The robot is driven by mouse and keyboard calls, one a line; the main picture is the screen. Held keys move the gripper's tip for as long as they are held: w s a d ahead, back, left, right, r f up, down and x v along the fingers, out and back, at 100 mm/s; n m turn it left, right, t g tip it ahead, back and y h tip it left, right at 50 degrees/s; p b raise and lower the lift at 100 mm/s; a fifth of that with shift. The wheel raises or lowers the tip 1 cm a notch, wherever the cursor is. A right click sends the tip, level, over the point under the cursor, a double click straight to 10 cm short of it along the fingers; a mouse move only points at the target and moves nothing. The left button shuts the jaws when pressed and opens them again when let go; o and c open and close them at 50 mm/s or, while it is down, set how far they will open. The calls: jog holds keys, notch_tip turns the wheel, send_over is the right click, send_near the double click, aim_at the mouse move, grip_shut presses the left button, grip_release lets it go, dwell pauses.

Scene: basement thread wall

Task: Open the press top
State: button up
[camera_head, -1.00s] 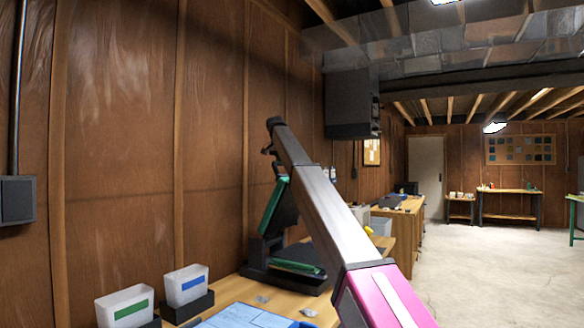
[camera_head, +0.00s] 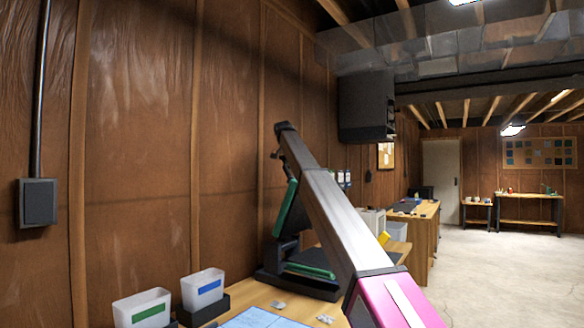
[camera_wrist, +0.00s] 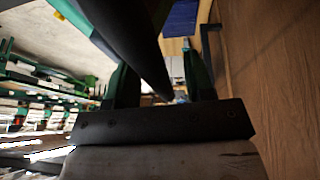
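The press (camera_head: 283,285) stands on the wooden bench in the head view, with a black base and a green lower pad (camera_head: 312,271). Its top (camera_head: 285,208) shows as a steeply tilted panel with a green face, raised clear of the base. My arm crosses in front and hides much of the press. The end of my arm is high beside the raised top; contact cannot be told there. In the wrist view my gripper (camera_wrist: 163,85) has its two fingers apart. A dark bar (camera_wrist: 135,50), perhaps part of the press, slants across near the left finger, with a gap to the right finger.
The wood-panelled wall (camera_head: 135,150) runs close on the left. Open concrete floor (camera_head: 490,275) lies to the right.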

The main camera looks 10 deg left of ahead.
jog(key=v, duration=1.1)
dwell(0.4)
